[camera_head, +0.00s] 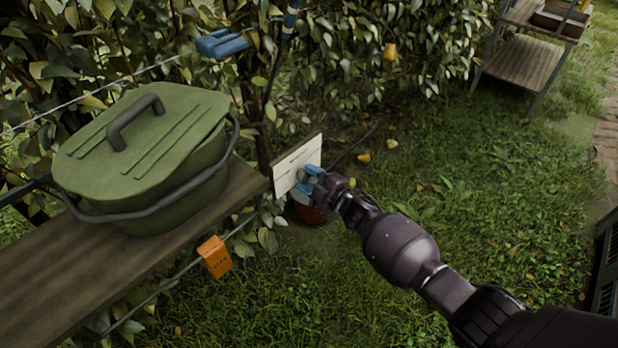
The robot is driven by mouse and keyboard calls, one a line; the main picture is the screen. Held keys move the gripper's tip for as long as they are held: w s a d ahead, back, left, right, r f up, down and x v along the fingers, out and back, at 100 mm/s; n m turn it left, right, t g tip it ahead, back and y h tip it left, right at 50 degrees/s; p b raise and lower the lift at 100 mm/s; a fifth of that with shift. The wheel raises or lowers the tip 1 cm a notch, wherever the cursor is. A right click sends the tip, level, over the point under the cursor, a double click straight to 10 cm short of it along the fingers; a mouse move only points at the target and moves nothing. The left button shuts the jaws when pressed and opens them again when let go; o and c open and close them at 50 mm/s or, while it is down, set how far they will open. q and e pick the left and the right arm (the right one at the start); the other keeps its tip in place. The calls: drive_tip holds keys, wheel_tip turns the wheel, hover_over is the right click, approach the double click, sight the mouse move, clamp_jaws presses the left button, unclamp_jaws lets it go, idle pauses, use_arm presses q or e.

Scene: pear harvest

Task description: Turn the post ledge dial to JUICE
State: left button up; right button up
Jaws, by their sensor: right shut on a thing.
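A pale panel (285,172) with small dark lettering stands upright at the right end of the wooden ledge (120,262). My right gripper (311,179), with blue fingertips, reaches in from the lower right and is shut at the panel's face. It appears to be shut on the dial, which its fingers hide. The lettering is too small to read, so I cannot tell which mark the dial points to. My left gripper is not in view.
A lidded green bin (145,160) stands on the ledge. An orange tag (215,257) hangs from a wire in front. A red object (309,214) sits below the panel. A pear (390,52) hangs in the hedge. Open grass lies right, with a wooden table (527,65) behind.

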drive_tip(key=o, duration=0.9)
drive_tip(key=shift+o, duration=0.2)
drive_tip(key=shift+s+d, duration=0.1)
drive_tip(key=shift+s+d+r, duration=0.1)
drive_tip(key=shift+s+d, duration=0.05)
drive_tip(key=shift+d, duration=0.05)
drive_tip(key=p+v, duration=0.2)
drive_tip(key=v, duration=0.8)
